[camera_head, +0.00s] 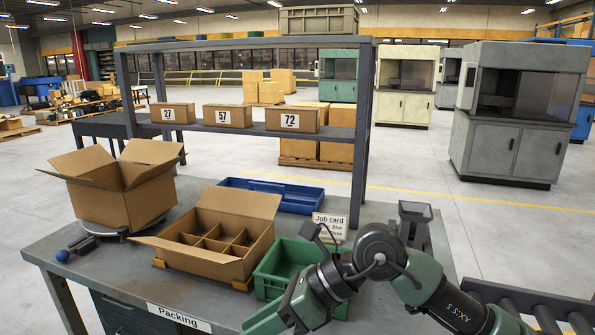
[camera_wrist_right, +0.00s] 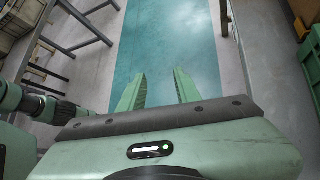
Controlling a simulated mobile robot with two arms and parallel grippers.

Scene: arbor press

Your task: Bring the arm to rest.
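My right gripper (camera_wrist_right: 159,76) shows in the right wrist view with its two green fingers apart and nothing between them. Painted floor lies beyond the fingertips, well away from them. In the head view a green and black arm of mine (camera_head: 440,295) comes in from the lower right. It bends at a dark joint in front of the packing table (camera_head: 95,270) and runs down to the lower left. No arm comes in from the left. A green arm part also shows at the left of the right wrist view.
On the table are an open carton (camera_head: 115,205), a divided box (camera_head: 205,262), a green bin (camera_head: 268,290), a blue tray (camera_head: 265,190) and a job card (camera_head: 330,226). A roller conveyor (camera_head: 520,300) lies at the lower right. The teal floor strip (camera_wrist_right: 170,35) is clear.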

